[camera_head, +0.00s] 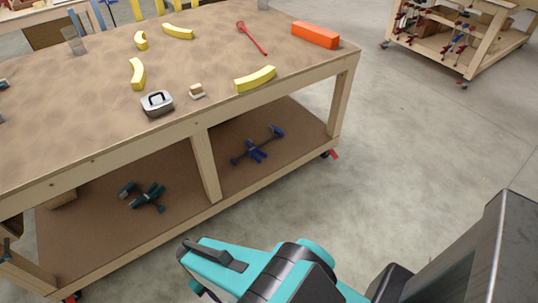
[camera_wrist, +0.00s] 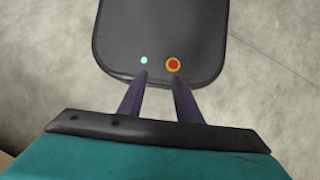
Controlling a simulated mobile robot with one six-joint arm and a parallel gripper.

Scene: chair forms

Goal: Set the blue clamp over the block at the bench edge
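The blue clamp (camera_head: 256,148) lies on the lower shelf of the workbench, right of the middle leg, in the head view. A small light wooden block (camera_head: 197,91) sits on the bench top close to its front edge, right of a grey metal box with a dark handle. My gripper (camera_wrist: 159,84) shows in the wrist view with its two dark fingers apart and nothing between them. It is away from the bench, above a dark panel with a red-yellow button and a green light. The clamp and block are not in the wrist view.
A dark green tool (camera_head: 148,197) lies on the lower shelf. Concrete floor (camera_head: 430,130) is clear at right.

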